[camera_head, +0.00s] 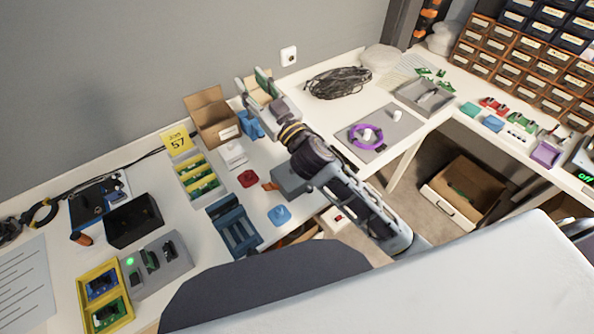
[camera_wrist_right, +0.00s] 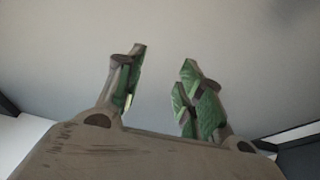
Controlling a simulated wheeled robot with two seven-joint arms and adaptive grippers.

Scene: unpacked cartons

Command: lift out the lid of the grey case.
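My right gripper (camera_head: 253,82) is raised over the back of the table, in front of the wall, and its green-padded fingers stand apart. The right wrist view also shows the gripper (camera_wrist_right: 163,82) open, with nothing between its fingers and a plain grey surface beyond. I cannot make out for certain which thing is the grey case or its lid. A small pale grey block (camera_head: 234,154) lies on the table below and left of the gripper. An open grey tray (camera_head: 425,97) stands farther right. My left gripper is not in view.
An open carton (camera_head: 211,120) stands left of the right gripper, and blue parts (camera_head: 251,125) lie below it. A yellow tray (camera_head: 197,178), red part (camera_head: 248,179) and blue bin (camera_head: 236,229) fill the nearer table. A cable bundle (camera_head: 338,83) lies right.

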